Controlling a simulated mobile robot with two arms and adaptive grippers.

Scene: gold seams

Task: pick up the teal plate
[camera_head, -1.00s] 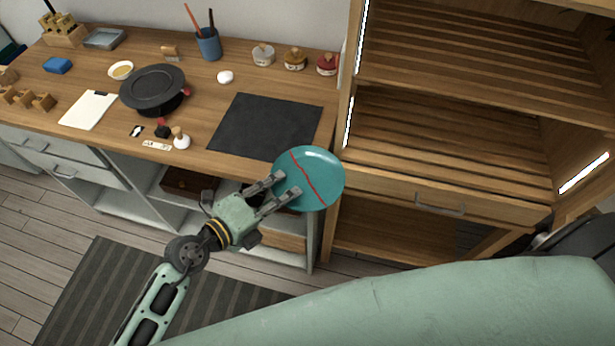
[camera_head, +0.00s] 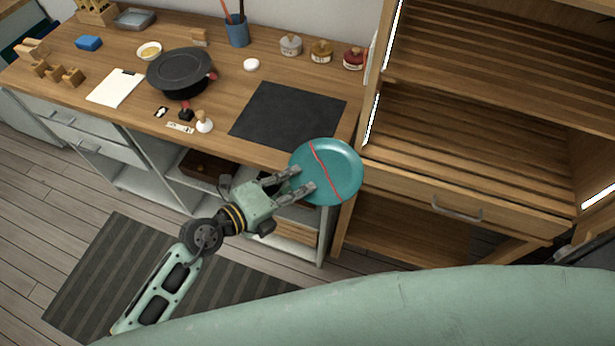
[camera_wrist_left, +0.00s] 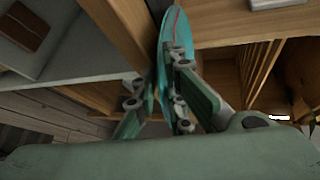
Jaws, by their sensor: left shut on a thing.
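The teal plate (camera_head: 335,168) is round with a red line across its face. My left gripper (camera_head: 301,183) is shut on its near left edge and holds it in the air in front of the workbench, near the cabinet. In the left wrist view the plate (camera_wrist_left: 174,60) shows nearly edge-on between the two fingers of the left gripper (camera_wrist_left: 160,110). My right gripper is not in view.
A black mat (camera_head: 288,115) lies on the wooden workbench (camera_head: 215,110) behind the plate. A slatted wooden cabinet (camera_head: 470,150) with a drawer stands at the right.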

